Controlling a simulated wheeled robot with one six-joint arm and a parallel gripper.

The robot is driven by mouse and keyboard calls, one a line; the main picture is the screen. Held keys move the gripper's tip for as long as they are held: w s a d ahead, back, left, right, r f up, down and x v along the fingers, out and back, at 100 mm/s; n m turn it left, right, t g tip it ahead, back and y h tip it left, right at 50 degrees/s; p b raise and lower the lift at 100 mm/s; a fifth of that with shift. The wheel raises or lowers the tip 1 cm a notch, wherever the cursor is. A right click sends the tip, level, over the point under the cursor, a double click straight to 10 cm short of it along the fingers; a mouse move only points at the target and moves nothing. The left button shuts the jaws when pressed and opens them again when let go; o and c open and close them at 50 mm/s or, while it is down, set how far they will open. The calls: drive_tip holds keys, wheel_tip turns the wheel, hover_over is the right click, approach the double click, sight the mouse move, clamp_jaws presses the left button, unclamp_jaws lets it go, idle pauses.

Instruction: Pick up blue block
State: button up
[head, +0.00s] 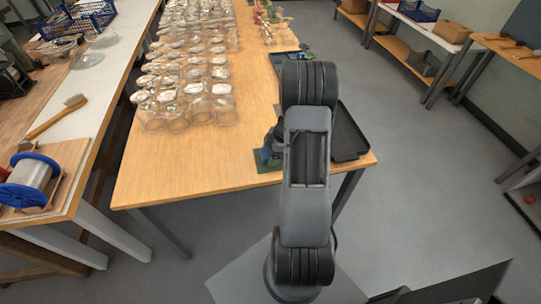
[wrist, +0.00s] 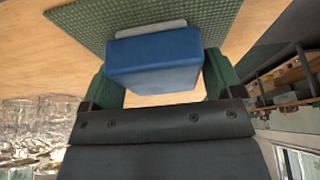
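The blue block (wrist: 155,60) shows large in the wrist view, over or on a green textured mat (wrist: 85,18). My gripper (wrist: 160,82) has one green finger at each side of the block. I see no clear gap between fingers and block, but cannot tell whether they press on it. A light grey strip (wrist: 150,30) shows along the block's far edge. In the head view a corner of the green mat (head: 264,167) shows at the table's near end, with a bit of blue (head: 265,154) on it. My arm hides most of the rest there.
The wooden table (head: 165,170) carries many clear glass jars (head: 190,85) on its left side. A dark tray (head: 349,135) lies right of my arm at the table's near edge. A side bench at left holds a blue-flanged spool (head: 30,178) and a brush (head: 60,112).

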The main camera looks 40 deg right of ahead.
drive_tip(key=c, duration=0.7)
drive_tip(key=shift+r, duration=0.1)
drive_tip(key=shift+c, duration=0.2)
wheel_tip(320, 180, up, 10)
drive_tip(key=shift+f+b, duration=0.1)
drive_tip(key=shift+b, duration=0.35)
